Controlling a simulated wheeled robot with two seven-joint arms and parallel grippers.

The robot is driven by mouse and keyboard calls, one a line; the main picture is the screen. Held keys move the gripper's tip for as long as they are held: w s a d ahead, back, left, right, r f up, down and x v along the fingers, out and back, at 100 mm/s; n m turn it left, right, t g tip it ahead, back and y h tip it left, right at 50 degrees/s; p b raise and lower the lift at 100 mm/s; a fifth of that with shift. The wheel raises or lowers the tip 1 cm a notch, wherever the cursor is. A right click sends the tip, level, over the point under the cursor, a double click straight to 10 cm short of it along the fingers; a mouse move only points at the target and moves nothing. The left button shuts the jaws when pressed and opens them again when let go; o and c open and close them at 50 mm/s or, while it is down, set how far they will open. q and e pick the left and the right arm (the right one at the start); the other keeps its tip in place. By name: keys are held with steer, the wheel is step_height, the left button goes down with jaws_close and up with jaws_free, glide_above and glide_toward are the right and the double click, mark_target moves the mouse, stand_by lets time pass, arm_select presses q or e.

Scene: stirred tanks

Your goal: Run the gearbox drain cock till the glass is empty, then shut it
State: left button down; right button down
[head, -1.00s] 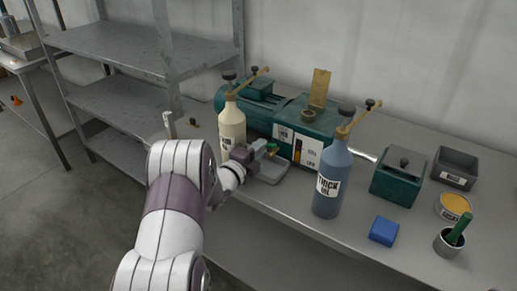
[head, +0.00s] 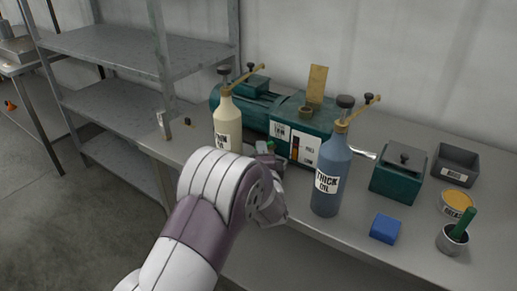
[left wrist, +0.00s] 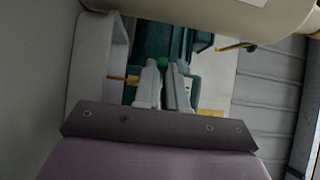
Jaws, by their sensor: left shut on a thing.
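The green gearbox (head: 325,121) stands on the bench against the wall. A narrow sight glass (head: 295,149) on its labelled front shows an amber-orange part; its exact level is too small to read. My left gripper (head: 268,155) is low at the gearbox front, partly hidden behind my own wrist. In the left wrist view its fingers (left wrist: 164,88) are closed on the green handle (left wrist: 160,62) of the drain cock, whose tip shows between them. A brassy stub (left wrist: 125,79) shows left of the fingers. The grey drip tray (left wrist: 95,65) shows at left there. My right gripper is out of view.
A cream pump bottle (head: 228,125) stands close left of my gripper, and a blue THICK OIL bottle (head: 328,180) stands close right. A blue block (head: 384,229), green box (head: 398,174), grey bin (head: 456,166) and tins (head: 456,205) stand further right.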

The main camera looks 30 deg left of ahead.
arm_select(q)
steer(key=shift+d+n+g+y+p, duration=0.35)
steer(key=shift+n+g+y+p, duration=0.4)
steer(key=shift+y, duration=0.25)
steer(key=shift+d+n+g+y+p, duration=0.1)
steer(key=shift+n+g+y+p, duration=0.15)
steer(key=shift+n+y+p, duration=0.15)
steer(key=shift+f, duration=0.1)
steer(key=c, duration=1.2)
jaws_free()
steer(key=shift+s, duration=0.15)
